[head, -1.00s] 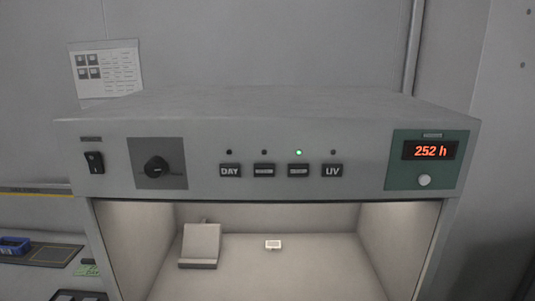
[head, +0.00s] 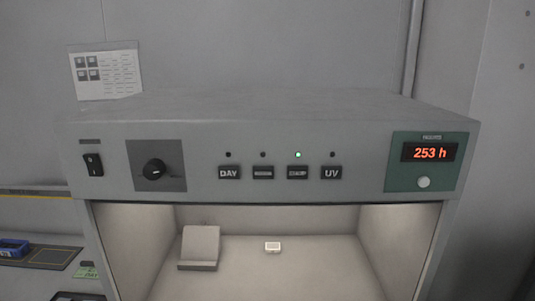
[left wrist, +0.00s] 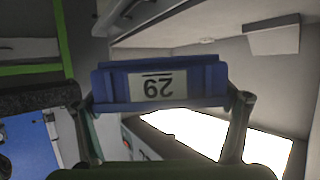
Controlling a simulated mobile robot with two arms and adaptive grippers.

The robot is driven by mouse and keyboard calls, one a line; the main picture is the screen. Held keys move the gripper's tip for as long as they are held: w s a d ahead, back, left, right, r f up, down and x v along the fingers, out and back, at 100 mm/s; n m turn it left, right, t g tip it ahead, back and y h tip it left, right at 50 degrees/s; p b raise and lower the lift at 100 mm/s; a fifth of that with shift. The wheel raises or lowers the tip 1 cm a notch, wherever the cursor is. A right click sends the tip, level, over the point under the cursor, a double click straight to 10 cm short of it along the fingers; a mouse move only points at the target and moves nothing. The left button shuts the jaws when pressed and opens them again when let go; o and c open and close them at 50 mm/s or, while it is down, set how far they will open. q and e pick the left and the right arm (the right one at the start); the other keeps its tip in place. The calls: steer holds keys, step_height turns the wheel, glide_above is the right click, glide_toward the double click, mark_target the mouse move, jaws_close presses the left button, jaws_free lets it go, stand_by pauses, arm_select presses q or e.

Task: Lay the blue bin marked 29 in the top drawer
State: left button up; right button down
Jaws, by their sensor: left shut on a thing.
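The blue bin marked 29 (left wrist: 108,84) is in the left wrist view, its white label upside down in the picture. The fingers of my left gripper (left wrist: 162,100) are on both sides of the bin, shut on it. Behind it, at the top of that view, is a pale front with a dark handle (left wrist: 140,12); I cannot tell whether it is the top drawer. In the head view neither gripper shows. My right gripper is in no view.
A grey light booth (head: 270,160) fills the head view, with a tilted stand (head: 200,243) and a small white block (head: 272,247) inside.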

arm_select(q)
steer(key=shift+s+a+r+m+g, duration=0.2)
steer(key=shift+s+a+r, duration=0.15)
steer(key=shift+r, duration=0.25)
steer(key=shift+s+a+r+m+g, duration=0.1)
steer(key=shift+s+a+r+m, duration=0.1)
steer(key=shift+s+r, duration=0.3)
steer(key=shift+w+r, duration=0.1)
